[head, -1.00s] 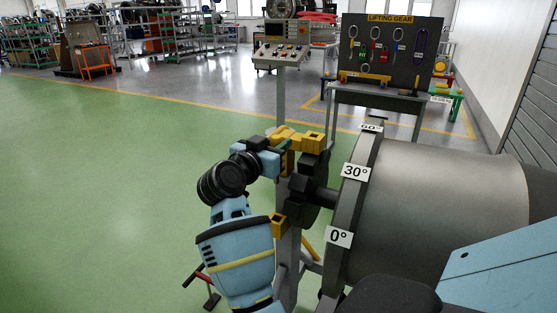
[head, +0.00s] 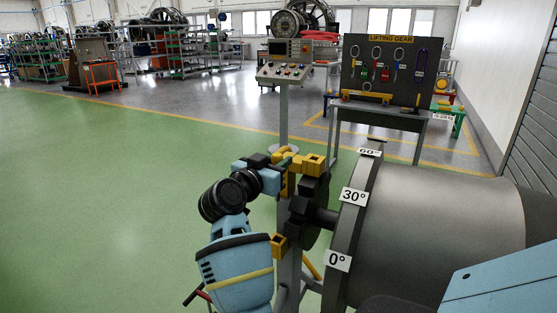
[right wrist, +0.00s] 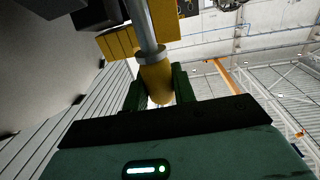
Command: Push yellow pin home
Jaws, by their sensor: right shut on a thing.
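The yellow pin end (right wrist: 156,84) shows in the right wrist view, on a grey shaft (right wrist: 143,25) with a light collar. My right gripper (right wrist: 158,90) is shut on it, with one dark green finger on each side. The shaft runs up beside a yellow block (right wrist: 120,42); its far end is hidden. In the head view my right gripper (head: 277,162) is at the yellow bracket (head: 312,164), left of the big grey cylinder (head: 435,230). The pin is hard to separate from the yellow parts there. My left gripper is not in view.
The cylinder's flange carries plates marked 0° (head: 338,261) and 30° (head: 354,196). A lower yellow block (head: 279,246) sits near my arm. A control panel (head: 285,74) on a post and a lifting gear board (head: 396,75) stand behind. Green floor (head: 100,200) is open on the left.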

